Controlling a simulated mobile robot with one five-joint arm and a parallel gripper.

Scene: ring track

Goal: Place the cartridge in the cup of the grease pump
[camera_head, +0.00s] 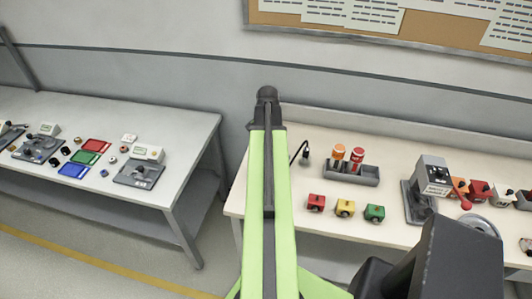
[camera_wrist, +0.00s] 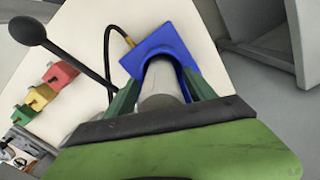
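In the wrist view, the dark green fingers of my gripper (camera_wrist: 163,92) stand on both sides of a pale grey cylinder, which looks like the cartridge (camera_wrist: 164,84), and appear shut on it. Ahead of it lies a blue part with a rounded opening, which looks like the cup of the grease pump (camera_wrist: 180,40); its wall curves around the far end of the cylinder. Whether the cylinder is seated or just above it, I cannot tell. A black lever with a ball knob (camera_wrist: 33,31) reaches in from the upper left. In the head view my arm hides the gripper and most of the pump.
A grey rack (camera_head: 361,178) holds two orange-red cylinders. Red (camera_head: 316,202), yellow (camera_head: 345,208) and green (camera_head: 374,213) blocks stand in front. A grey machine with a red-knobbed handle (camera_head: 432,180) is farther right. A second table (camera_head: 185,130) with small items stands left, across a gap.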

